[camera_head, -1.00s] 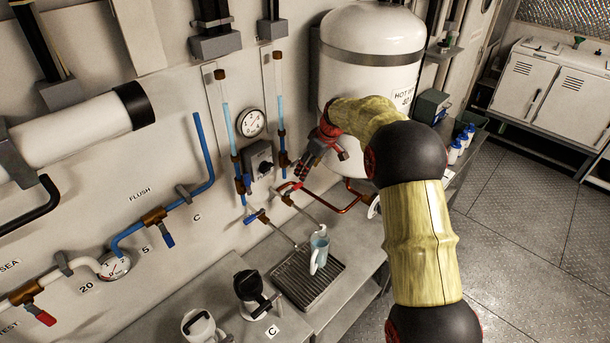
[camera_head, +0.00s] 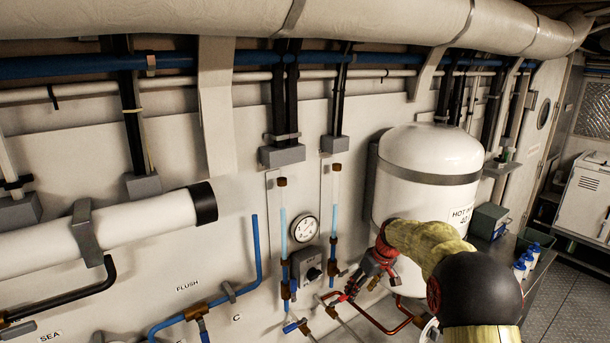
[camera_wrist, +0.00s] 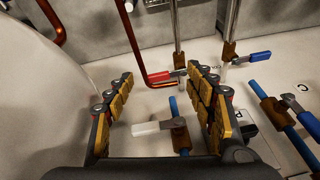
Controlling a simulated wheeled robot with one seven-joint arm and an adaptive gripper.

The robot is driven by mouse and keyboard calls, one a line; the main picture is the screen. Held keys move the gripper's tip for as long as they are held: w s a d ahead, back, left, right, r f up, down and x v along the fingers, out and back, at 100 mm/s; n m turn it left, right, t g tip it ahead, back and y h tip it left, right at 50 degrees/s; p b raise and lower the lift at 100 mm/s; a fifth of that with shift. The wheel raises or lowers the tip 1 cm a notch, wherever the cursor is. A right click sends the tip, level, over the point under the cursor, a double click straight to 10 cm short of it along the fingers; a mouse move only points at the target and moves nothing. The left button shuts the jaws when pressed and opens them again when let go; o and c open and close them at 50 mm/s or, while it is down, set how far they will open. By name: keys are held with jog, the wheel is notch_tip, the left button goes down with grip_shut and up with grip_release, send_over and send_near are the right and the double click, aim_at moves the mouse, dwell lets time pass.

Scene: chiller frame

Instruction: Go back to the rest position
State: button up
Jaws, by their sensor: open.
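My gripper (camera_head: 362,285) is in front of the wall panel, just left of the white hot tank (camera_head: 432,210) in the head view. In the wrist view its two padded fingers (camera_wrist: 162,75) are spread apart with nothing between them. Beyond the fingers are a red-handled valve (camera_wrist: 165,76), a blue-handled valve (camera_wrist: 247,58) and a white-handled valve (camera_wrist: 155,127). The fingers show no clear contact with any of them. My arm reaches in from the lower right of the head view and hides part of the tank's lower side.
A red pipe (camera_head: 382,322) runs below the gripper to the tank. A gauge (camera_head: 305,229) and sight tubes (camera_head: 283,225) are on the wall to the left. Blue bottles (camera_head: 527,262) stand at right. Open floor (camera_head: 560,295) lies at lower right.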

jog(key=s+r+m+t+h+b, duration=0.1)
jog(key=s+r+b, duration=0.1)
jog(key=s, duration=1.3)
jog(key=s+r+m+t+b, duration=0.1)
jog(key=s+b, duration=0.4)
jog(key=s, duration=1.1)
jog(key=s+r+m+h+b, duration=0.1)
jog(key=s+r+m+b, duration=0.2)
jog(key=s, duration=1.3)
jog(key=shift+s+a+r+t+h, duration=0.2)
jog(key=shift+a+r+t+h, duration=0.1)
jog(key=shift+a+r+t, duration=0.1)
